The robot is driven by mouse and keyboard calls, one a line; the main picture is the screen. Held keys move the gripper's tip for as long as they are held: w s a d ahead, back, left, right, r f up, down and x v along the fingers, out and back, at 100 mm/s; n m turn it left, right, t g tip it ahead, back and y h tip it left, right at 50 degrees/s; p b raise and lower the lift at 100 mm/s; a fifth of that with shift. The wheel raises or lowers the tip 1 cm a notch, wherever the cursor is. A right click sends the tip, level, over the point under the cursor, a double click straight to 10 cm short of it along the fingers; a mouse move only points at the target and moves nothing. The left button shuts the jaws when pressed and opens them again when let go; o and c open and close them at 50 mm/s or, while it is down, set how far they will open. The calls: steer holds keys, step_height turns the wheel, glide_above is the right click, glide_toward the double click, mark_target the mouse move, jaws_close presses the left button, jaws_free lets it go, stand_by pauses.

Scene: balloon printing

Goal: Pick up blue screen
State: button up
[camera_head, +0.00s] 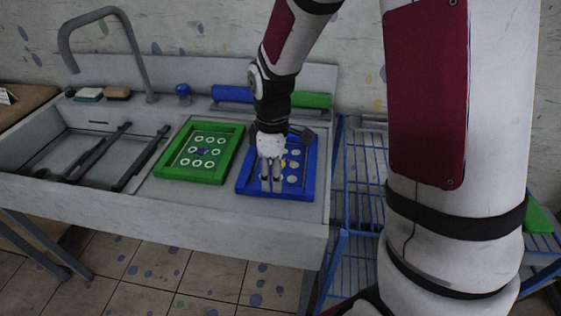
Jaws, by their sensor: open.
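The blue screen (303,188) is a flat blue frame with a grey inner panel and several light round marks. It lies on the counter to the right of the sink. My gripper (271,184) is open, pointing down over the left middle part of the blue screen. It hides part of the panel. Whether the fingertips touch the screen I cannot tell. The green screen (186,178), with a ring pattern, lies flat on the counter to the left of the blue one.
A sink with dark bars (97,155) and a tap (135,55) are at the left. A blue roller (231,94) and a green roller (312,100) lie along the back. A blue wire rack (362,190) stands right of the counter. My arm fills the right side.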

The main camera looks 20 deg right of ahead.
step_height(320, 180, down, 4)
steer(key=shift+s, duration=0.15)
jaws_close()
steer(key=shift+r, duration=0.15)
steer(key=shift+r, duration=0.6)
step_height(320, 180, up, 3)
steer(key=shift+f, duration=0.2)
steer(key=s, duration=0.4)
steer(key=s+p, duration=0.1)
steer(key=s, duration=0.2)
steer(key=s+a+r, duration=0.1)
steer(key=s, duration=0.3)
steer(key=shift+s+p, duration=0.35)
steer(key=s+p, duration=0.2)
steer(key=p, duration=0.2)
steer(key=s+p, duration=0.2)
steer(key=p, duration=0.1)
steer(key=shift+a+r+p, duration=0.1)
steer(key=shift+a+p, duration=0.1)
steer(key=shift+p, duration=0.15)
